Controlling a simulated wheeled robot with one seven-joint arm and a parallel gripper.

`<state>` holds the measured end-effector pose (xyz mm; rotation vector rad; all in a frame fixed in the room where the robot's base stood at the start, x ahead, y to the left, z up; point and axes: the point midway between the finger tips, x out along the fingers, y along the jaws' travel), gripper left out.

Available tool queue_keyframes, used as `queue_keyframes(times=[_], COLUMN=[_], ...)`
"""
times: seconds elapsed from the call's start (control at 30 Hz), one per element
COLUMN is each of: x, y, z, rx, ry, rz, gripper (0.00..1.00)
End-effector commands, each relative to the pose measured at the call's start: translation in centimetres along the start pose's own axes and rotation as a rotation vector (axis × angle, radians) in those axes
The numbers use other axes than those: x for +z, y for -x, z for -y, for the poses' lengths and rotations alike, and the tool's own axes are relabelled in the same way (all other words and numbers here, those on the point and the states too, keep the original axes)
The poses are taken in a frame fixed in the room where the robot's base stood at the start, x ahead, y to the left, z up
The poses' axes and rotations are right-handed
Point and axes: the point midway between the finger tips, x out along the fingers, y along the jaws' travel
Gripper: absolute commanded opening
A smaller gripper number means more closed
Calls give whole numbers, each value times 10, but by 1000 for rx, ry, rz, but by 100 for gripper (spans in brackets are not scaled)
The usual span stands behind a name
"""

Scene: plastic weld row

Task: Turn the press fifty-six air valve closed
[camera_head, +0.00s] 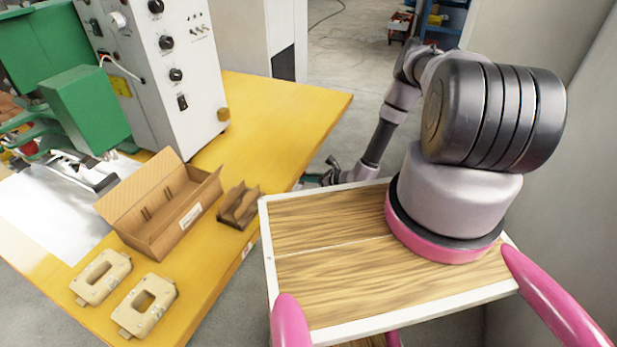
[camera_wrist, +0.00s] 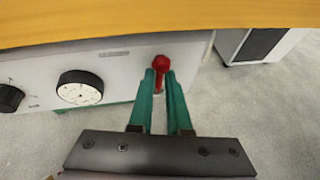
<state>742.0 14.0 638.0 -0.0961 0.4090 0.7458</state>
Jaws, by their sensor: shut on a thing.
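The air valve's red handle (camera_wrist: 161,63) shows in the wrist view at the right end of a pale panel (camera_wrist: 125,68), just below a yellow edge. My gripper (camera_wrist: 161,80) has two green fingers, one on each side of the red handle, shut on it. The handle's rounded red end shows at the fingertips; its lower part is mostly hidden between the fingers. In the head view my gripper (camera_head: 328,174) is low beside the yellow table, partly hidden, and the valve cannot be seen.
A dial with a black rim (camera_wrist: 80,88) and a black knob (camera_wrist: 10,98) sit left of the valve. The yellow table (camera_head: 275,120) carries an open cardboard box (camera_head: 165,205), a small brown holder (camera_head: 239,206) and two beige parts (camera_head: 101,276). Grey floor lies right of the panel.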

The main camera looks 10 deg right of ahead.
Motion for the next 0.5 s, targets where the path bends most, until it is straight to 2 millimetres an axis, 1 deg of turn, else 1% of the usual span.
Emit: queue_keyframes(times=[0.2,0.5], x=[2,3], y=[0,0], z=[0,0], rx=[-25,-32], ry=[55,70], rz=[17,22], gripper=[0,0])
